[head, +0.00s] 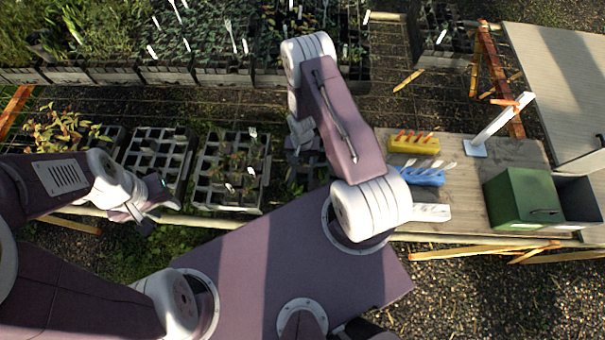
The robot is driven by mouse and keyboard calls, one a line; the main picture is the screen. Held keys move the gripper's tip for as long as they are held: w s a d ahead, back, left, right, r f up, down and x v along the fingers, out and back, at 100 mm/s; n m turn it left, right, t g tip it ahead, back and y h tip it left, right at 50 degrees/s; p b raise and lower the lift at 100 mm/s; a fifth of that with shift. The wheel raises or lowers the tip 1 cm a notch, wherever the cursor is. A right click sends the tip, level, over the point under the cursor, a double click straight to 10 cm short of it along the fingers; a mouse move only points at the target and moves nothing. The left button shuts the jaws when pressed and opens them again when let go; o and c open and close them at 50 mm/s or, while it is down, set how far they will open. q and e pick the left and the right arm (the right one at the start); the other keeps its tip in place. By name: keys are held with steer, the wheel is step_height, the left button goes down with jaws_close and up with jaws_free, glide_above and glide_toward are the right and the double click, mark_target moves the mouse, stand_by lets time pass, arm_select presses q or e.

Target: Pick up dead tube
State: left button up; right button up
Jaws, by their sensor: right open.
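Several black celled trays of tubes stand on the wire bench. The middle tray (203,185) holds thin, brownish-green seedlings, and the tray to its left (133,150) looks mostly empty. I cannot tell which tube is dead. My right gripper (300,145) is open above the bench, right of the middle tray, over a partly hidden tray with green plants; my own arm covers part of it. My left gripper (150,214) is near the bench's front rail, below the mostly empty tray. I see nothing clearly held in it, and its jaw gap is unclear.
Dense seedling trays (190,72) fill the back row. On the wooden board (465,200) at right are a yellow holder (414,145), a blue holder (421,177), a white block (431,212), a white post (500,122) and a green bin (522,198).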

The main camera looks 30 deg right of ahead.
mark_target(303, 167)
steer(key=shift+w+a+f, duration=0.25)
steer(key=shift+f, duration=0.25)
steer(key=f+b, duration=0.1)
steer(key=b, duration=0.1)
steer(key=f+b, duration=0.2)
steer(key=s+f+b, duration=0.1)
steer(key=b, duration=0.1)
steer(key=shift+d+f, duration=0.35)
steer(key=shift+d, duration=0.05)
steer(key=shift+a+f, duration=0.1)
steer(key=shift+f, duration=0.05)
steer(key=shift+w+a, duration=0.1)
steer(key=shift+w, duration=0.15)
steer(key=shift+s, duration=0.2)
steer(key=c, duration=1.2)
jaws_close()
arm_select(q)
step_height(303, 167, down, 7)
